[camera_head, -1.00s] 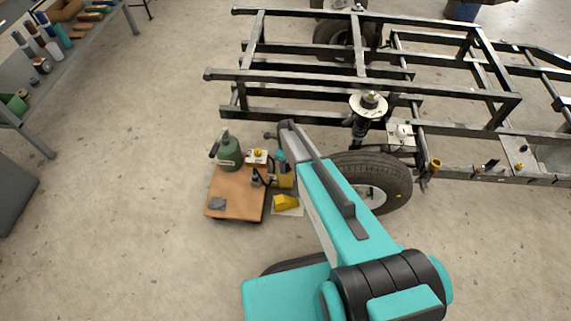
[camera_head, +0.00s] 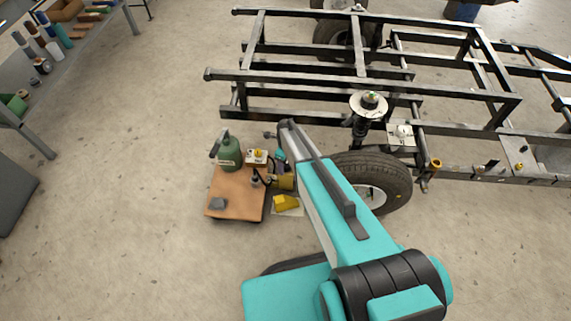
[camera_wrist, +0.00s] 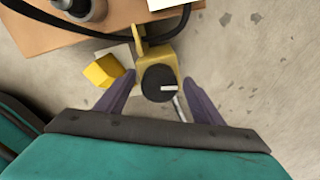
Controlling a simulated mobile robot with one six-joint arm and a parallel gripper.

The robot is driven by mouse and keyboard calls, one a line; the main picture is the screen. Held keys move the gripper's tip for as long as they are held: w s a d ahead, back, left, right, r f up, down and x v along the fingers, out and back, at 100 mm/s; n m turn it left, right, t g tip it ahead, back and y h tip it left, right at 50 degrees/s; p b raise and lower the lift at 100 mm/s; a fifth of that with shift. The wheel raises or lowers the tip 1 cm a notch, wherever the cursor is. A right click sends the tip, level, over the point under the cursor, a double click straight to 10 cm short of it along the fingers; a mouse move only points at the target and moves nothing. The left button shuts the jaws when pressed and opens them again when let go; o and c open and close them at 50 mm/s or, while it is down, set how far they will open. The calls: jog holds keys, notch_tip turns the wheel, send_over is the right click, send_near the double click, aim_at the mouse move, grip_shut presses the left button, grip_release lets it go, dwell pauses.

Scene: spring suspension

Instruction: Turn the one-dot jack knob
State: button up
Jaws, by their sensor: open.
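A yellow jack body (camera_wrist: 165,60) carries a round black knob (camera_wrist: 157,84) with a short white mark on its face. No dots can be made out on it. A grey rod (camera_wrist: 179,108) sticks out beside the knob. My gripper (camera_wrist: 159,78) is open, with one finger on each side of the knob and a visible gap at both sides. In the head view the yellow jack (camera_head: 285,182) sits between the wooden board and the tire, partly behind my arm.
A yellow wedge block (camera_wrist: 103,70) lies left of the jack. A wooden board (camera_head: 236,190) bears a green bottle (camera_head: 230,153) and a black hose (camera_wrist: 85,30). The tire (camera_head: 385,170) and metal frame (camera_head: 300,75) stand beyond my arm.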

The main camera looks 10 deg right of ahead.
aim_at(286, 164)
notch_tip(286, 164, up, 13)
jog(key=p, duration=0.1)
jog(key=shift+r, duration=0.2)
jog(key=shift+f, duration=0.1)
dwell(0.5)
jog(key=s+f+n+g, duration=0.1)
jog(key=s+f+n, duration=0.1)
jog(key=s+n, duration=0.6)
jog(key=s+f+n+g, duration=0.2)
jog(key=s+n, duration=0.7)
jog(key=s, duration=1)
jog(key=s+f+n+g, duration=0.1)
jog(key=s+f+n, duration=0.2)
jog(key=s+n, duration=0.6)
jog(key=s, duration=0.5)
jog(key=shift+f+g, duration=0.3)
jog(key=shift+f, duration=0.05)
jog(key=shift+d, duration=0.1)
jog(key=c, duration=0.8)
